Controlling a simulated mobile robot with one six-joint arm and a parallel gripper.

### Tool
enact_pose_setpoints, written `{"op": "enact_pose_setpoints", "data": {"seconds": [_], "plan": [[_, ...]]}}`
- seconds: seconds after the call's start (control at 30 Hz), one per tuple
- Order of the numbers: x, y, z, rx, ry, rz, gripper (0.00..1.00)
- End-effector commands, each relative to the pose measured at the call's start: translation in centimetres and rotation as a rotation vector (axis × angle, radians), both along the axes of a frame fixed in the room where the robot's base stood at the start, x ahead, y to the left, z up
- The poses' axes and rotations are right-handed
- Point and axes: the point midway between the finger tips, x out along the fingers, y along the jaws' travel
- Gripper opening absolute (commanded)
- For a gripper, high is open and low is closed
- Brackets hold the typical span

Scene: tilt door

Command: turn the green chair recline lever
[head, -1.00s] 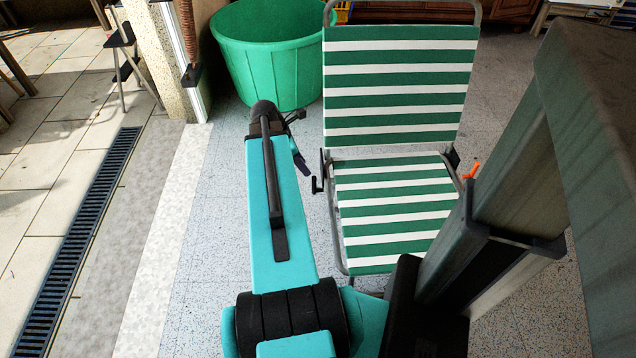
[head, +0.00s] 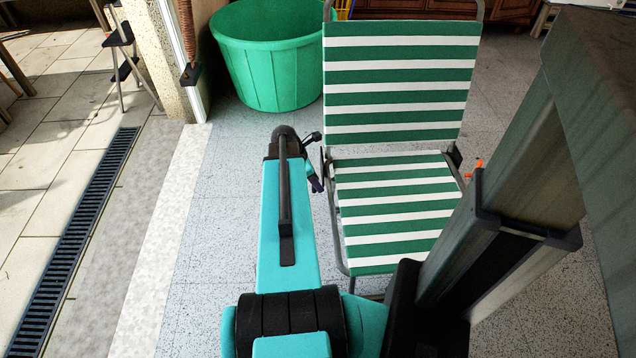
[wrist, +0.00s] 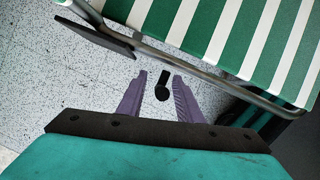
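The green-and-white striped chair (head: 395,215) stands right of my arm in the head view, and its striped seat (wrist: 245,40) fills the upper right of the wrist view. My gripper (head: 317,185) is at the chair's left side, beside the seat. In the wrist view my gripper (wrist: 160,75) has its two purple fingers apart. A small black handle end (wrist: 162,92), seemingly the recline lever's, appears between them with gaps on both sides. I cannot tell its depth between the fingers. In the head view the lever is mostly hidden by my gripper.
The chair's metal side tube (wrist: 190,68) runs close past the fingertips, with a flat black piece (wrist: 98,34) on it. A large green tub (head: 268,60) stands behind. A doorway edge (head: 180,60) is at the left. The speckled floor left of the chair is clear.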

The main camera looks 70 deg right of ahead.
Motion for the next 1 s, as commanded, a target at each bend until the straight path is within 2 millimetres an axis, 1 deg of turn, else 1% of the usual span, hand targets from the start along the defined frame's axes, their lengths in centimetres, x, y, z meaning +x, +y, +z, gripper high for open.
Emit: {"op": "enact_pose_setpoints", "data": {"seconds": [0.03, 0.13, 0.47, 0.5, 0.57, 0.6, 0.7, 0.83, 0.87, 0.9, 1.0], "plan": [[-0.2, -0.1, -0.6, 0.001, 0.001, 0.0, 0.32], [-0.3, -0.2, -1.0, 0.001, 0.001, 0.0, 0.32], [-0.4, -0.3, -1.2, 0.0, 0.0, 0.0, 0.32], [-0.4, -0.3, -1.2, 0.0, 0.0, 0.0, 0.31], [-0.4, -0.3, -1.2, 0.0, 0.0, 0.0, 0.21], [-0.4, -0.3, -1.2, 0.0, 0.0, 0.0, 0.14], [-0.4, -0.3, -1.1, 0.0, 0.0, 0.0, 0.0], [-0.4, -0.3, -1.1, -0.001, -0.001, 0.001, 0.0], [-0.1, -2.7, -1.3, -0.003, -0.002, -0.004, 0.0], [-0.3, -1.4, -1.2, -0.002, -0.002, -0.001, 0.0], [-0.5, -0.7, -1.2, -0.002, -0.001, -0.002, 0.0]]}}
